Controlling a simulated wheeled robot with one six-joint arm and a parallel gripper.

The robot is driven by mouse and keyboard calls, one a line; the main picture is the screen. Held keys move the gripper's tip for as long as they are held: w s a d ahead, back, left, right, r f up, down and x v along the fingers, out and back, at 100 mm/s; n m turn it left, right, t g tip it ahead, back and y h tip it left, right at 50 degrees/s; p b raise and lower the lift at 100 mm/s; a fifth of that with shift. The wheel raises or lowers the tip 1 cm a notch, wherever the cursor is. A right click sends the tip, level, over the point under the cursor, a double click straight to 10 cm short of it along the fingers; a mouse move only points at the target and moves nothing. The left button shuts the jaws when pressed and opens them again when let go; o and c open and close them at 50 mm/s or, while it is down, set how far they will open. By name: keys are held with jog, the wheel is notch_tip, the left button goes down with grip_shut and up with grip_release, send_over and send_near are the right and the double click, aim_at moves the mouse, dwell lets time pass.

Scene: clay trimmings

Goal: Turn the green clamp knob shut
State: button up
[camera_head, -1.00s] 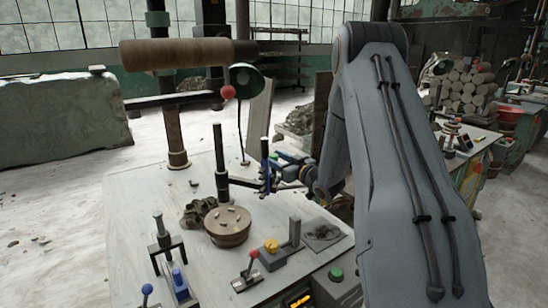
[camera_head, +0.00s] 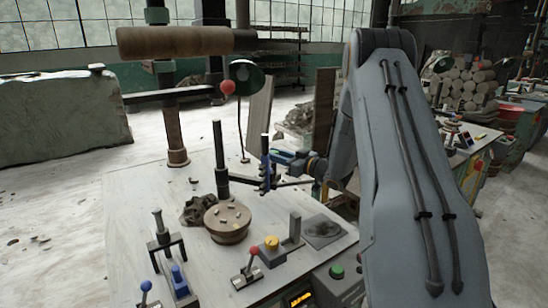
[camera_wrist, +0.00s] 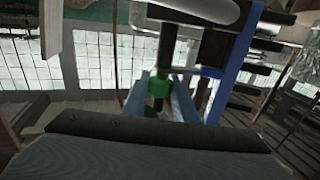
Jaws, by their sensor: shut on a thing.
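The green clamp knob (camera_wrist: 160,86) sits on a dark rod in the middle of the wrist view. The fingers of my gripper (camera_wrist: 160,98) stand on either side of it and are shut on it. In the camera_head view my gripper (camera_head: 287,157) is beside the blue upright (camera_head: 265,162), above the right part of the worktable. I cannot make out the knob in that view. In the wrist view the blue upright (camera_wrist: 234,65) stands right of the knob, with several dark pegs.
The worktable (camera_head: 140,195) carries a round wooden wheel (camera_head: 228,226), a dark post (camera_head: 220,160), a red-knobbed lever (camera_head: 250,262) and a yellow knob (camera_head: 271,242). A red ball (camera_head: 227,87) ends a bar overhead. A green lamp (camera_head: 246,76) stands behind.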

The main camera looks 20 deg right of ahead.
jog(key=shift+n+g+y+b, duration=0.4)
jog(key=shift+n+g+y, duration=0.65)
jog(key=shift+y, duration=0.35)
jog(key=o, duration=1)
jog(key=shift+o, duration=0.2)
jog(key=shift+s, duration=0.1)
jog(key=b+v, duration=0.1)
jog(key=v, duration=0.6)
jog(key=shift+s+d+b, duration=0.2)
jog(key=shift+s+b, duration=0.1)
jog(key=shift+b, duration=0.05)
